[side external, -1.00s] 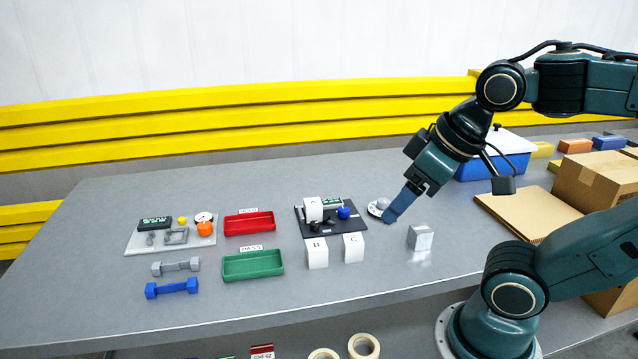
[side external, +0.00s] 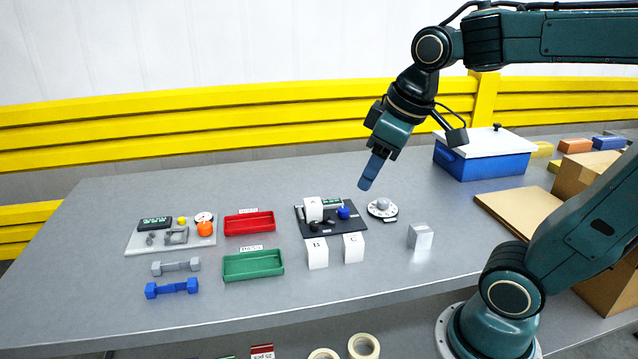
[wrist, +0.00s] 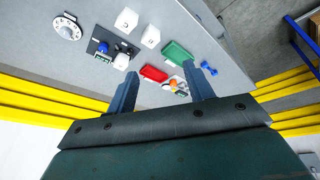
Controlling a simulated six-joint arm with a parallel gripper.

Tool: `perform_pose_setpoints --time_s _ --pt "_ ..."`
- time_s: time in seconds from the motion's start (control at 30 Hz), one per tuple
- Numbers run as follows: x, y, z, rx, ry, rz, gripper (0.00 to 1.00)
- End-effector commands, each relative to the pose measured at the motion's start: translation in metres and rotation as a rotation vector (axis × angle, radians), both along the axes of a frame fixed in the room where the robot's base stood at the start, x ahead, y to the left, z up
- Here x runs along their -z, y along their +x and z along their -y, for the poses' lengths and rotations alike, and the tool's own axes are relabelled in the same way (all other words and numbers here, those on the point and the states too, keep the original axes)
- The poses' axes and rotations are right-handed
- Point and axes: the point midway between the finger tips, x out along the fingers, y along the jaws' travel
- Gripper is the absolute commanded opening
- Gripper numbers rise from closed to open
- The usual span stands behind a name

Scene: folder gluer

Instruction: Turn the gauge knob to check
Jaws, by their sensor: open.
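A round white dial (side external: 382,209) with dark marks around its rim and a grey knob (side external: 383,203) in its middle lies on the table, right of the black board. A small label sits at its front edge. The dial also shows at the upper left of the wrist view (wrist: 67,27). Which mark the knob points at is too small to read. My gripper (side external: 368,186) is in the air above and slightly left of the dial, apart from it. In the wrist view its two fingers (wrist: 160,71) are spread with nothing held between them.
The black board (side external: 352,228) carries a blue ball and a white block A. Blocks B (side external: 317,254) and C (side external: 353,249) stand before it. A metal block (side external: 420,237), red tray (side external: 249,223), green tray (side external: 253,265) and blue box (side external: 487,163) stand around.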

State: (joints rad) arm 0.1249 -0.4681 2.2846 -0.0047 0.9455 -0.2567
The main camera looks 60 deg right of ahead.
Motion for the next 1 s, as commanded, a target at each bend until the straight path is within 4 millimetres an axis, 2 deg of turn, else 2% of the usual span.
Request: perform_pose_setpoints --time_s 0.27,0.53,0.77,1.0 --pt "0.000 0.051 0.035 -0.085 -0.046 -0.095 0.52" --pt "0.013 0.096 0.076 -0.177 -0.069 -0.180 0.52" --pt "0.034 0.129 0.118 -0.260 -0.073 -0.249 0.52" --pt "0.066 0.156 0.166 -0.348 -0.062 -0.315 0.52"
